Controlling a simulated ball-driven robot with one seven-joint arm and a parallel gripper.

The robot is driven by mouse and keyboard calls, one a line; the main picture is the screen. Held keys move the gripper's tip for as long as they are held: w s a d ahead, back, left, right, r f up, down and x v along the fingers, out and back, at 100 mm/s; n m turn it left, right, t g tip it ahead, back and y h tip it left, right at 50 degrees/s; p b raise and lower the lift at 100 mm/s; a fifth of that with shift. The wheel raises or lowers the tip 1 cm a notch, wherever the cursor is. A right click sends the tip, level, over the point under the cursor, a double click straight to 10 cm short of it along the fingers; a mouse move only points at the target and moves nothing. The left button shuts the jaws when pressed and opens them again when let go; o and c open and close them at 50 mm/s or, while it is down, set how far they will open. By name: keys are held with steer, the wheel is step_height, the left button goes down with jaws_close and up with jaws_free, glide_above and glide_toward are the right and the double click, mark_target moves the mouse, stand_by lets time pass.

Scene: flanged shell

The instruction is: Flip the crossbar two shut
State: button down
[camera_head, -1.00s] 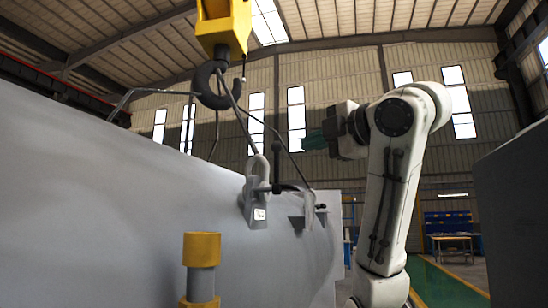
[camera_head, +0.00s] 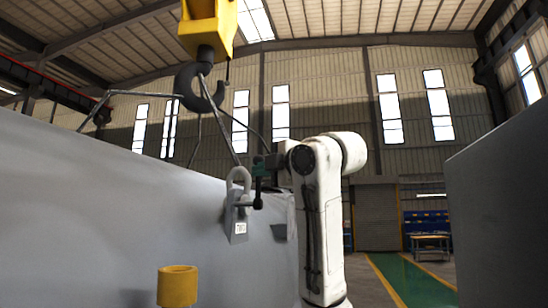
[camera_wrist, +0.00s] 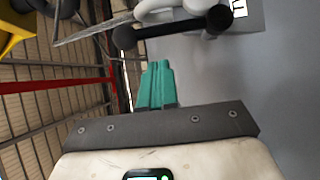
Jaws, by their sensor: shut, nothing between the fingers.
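The crossbar two (camera_head: 258,188) is a dark bar with a ball at its end, beside a grey shackle (camera_head: 238,178) on a lug of the large grey shell (camera_head: 110,200). It stands roughly upright in the head view. Its upper part is hidden behind my gripper (camera_head: 259,167). In the wrist view the crossbar (camera_wrist: 172,28) shows a ball at each end. My gripper's green fingers (camera_wrist: 157,66) are shut and empty, pointing at the bar, with a visible gap between. The lug carries a white label (camera_head: 240,227), probably reading TWO.
A yellow hoist block with a dark hook (camera_head: 196,80) and slings hangs above the shackle. A yellow-capped post (camera_head: 177,286) stands in front. A dark grey wall-like body (camera_head: 500,200) is at right. Green floor (camera_head: 408,280) lies open between.

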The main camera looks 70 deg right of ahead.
mark_target(258, 178)
steer(key=shift+w+d+p, duration=0.15)
steer(key=shift+d+p, duration=0.1)
steer(key=shift+d, duration=0.45)
steer(key=shift+w+d+p, duration=0.1)
steer(key=shift+d+p, duration=0.1)
steer(key=shift+d, duration=0.45)
steer(key=shift+d, duration=0.15)
steer(key=shift+r, duration=0.15)
